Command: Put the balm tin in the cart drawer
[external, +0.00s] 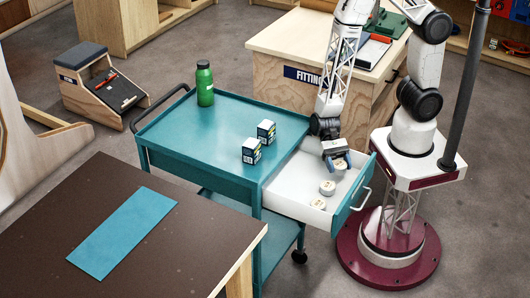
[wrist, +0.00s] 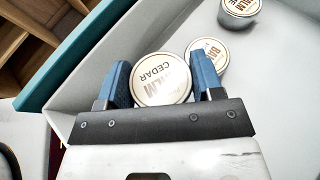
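The round balm tin (wrist: 162,78), with a pale lid reading "BALM CEDAR", sits between my gripper's two blue fingers in the wrist view. My gripper (external: 337,157) is inside the open cart drawer (external: 290,192), near its back end. The fingers meet both sides of the tin, so it looks shut on it. The tin also shows just below the fingers in the external view (external: 341,164). Whether it touches the drawer floor is hard to tell. The drawer is white inside with a teal front, pulled out from the teal cart (external: 220,125).
Two other tins (external: 327,187) (external: 318,203) lie on the drawer floor toward the near side. Two small boxes (external: 266,131) (external: 251,151) and a green bottle (external: 205,84) stand on the cart top. A dark table (external: 190,250) with a teal mat (external: 122,232) is at front left.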

